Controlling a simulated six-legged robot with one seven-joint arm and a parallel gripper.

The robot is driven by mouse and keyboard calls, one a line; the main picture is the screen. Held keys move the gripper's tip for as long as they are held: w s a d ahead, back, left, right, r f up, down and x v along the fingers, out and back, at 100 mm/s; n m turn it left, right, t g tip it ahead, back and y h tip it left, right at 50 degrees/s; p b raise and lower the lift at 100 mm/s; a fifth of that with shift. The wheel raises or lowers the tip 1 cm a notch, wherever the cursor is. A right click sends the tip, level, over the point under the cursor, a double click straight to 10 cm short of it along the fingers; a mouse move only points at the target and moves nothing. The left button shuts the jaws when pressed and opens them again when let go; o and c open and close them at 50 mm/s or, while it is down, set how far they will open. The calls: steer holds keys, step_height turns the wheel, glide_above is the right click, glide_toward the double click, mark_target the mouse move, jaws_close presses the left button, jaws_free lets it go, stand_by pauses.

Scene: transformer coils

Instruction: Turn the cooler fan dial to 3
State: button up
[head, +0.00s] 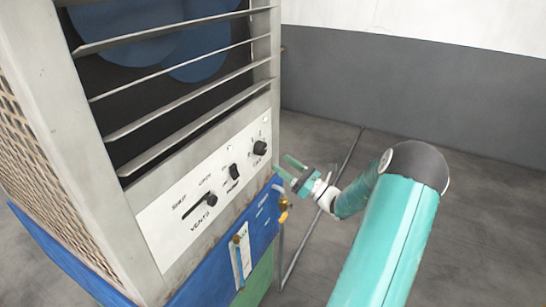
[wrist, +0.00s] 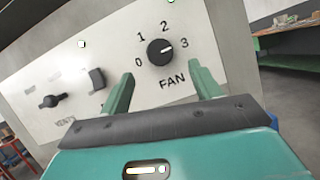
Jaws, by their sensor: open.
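The cooler fan dial (wrist: 160,52) is a round black knob on a white panel, with 0, 1, 2 and 3 around it and FAN below. A small pale mark seems to show on its right side, roughly towards the 3, but it is too small to be sure. In the head view the dial (head: 260,148) is at the panel's right end. My gripper (wrist: 160,72) is open and empty. Its two green fingers point at the panel, one to each side below the dial, apart from it. In the head view my gripper (head: 284,166) is just right of the dial.
The cooler (head: 150,262) has metal louvres above the panel and stands on a blue base. A vent slider (head: 211,200) and a black switch (head: 233,172) sit left of the dial. Open grey floor (head: 320,135) lies to the right. A table (wrist: 290,40) stands far right.

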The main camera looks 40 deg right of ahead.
steer(key=v, duration=0.5)
steer(key=shift+s+f, duration=0.15)
steer(key=shift+s, duration=0.25)
steer(key=shift+d, duration=0.1)
